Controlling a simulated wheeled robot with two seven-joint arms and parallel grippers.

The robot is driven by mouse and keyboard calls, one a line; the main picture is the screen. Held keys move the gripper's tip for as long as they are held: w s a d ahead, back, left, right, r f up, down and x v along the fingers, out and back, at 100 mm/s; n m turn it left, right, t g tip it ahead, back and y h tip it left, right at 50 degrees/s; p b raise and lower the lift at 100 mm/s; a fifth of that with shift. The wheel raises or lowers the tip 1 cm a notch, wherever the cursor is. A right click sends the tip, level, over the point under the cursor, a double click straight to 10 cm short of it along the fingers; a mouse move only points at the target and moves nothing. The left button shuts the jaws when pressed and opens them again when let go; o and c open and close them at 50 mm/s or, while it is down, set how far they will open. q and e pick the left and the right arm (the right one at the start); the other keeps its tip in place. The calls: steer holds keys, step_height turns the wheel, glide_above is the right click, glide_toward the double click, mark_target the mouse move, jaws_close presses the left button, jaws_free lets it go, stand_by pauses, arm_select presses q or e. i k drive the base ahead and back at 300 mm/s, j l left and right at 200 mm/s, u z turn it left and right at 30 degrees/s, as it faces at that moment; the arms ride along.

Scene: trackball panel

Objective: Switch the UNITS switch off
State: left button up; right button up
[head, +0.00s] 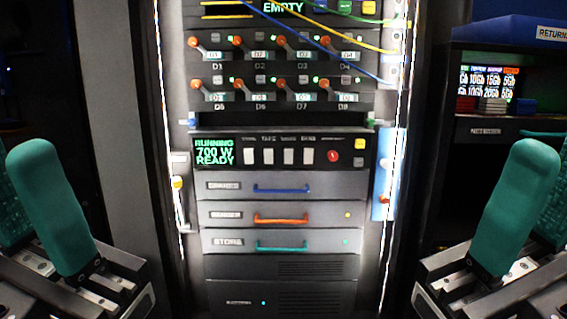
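I cannot tell the switches' on or off positions. My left gripper (15,165) is at the lower left edge, its teal fingers apart, partly cut off. My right gripper (551,165) is at the lower right edge, also with teal fingers apart. Both are empty and well away from the panel.
A green display (214,151) reads RUNNING 700 W READY. A red button (333,156) is right of the switches. Drawers with blue (282,189), orange (281,219) and teal (282,246) handles lie below. Orange-knobbed levers and hanging cables are above. Space before the panel is clear.

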mark_target(288, 152)
steer(key=i+j, duration=0.7)
steer(key=j, duration=0.2)
steer(key=i+z, duration=0.05)
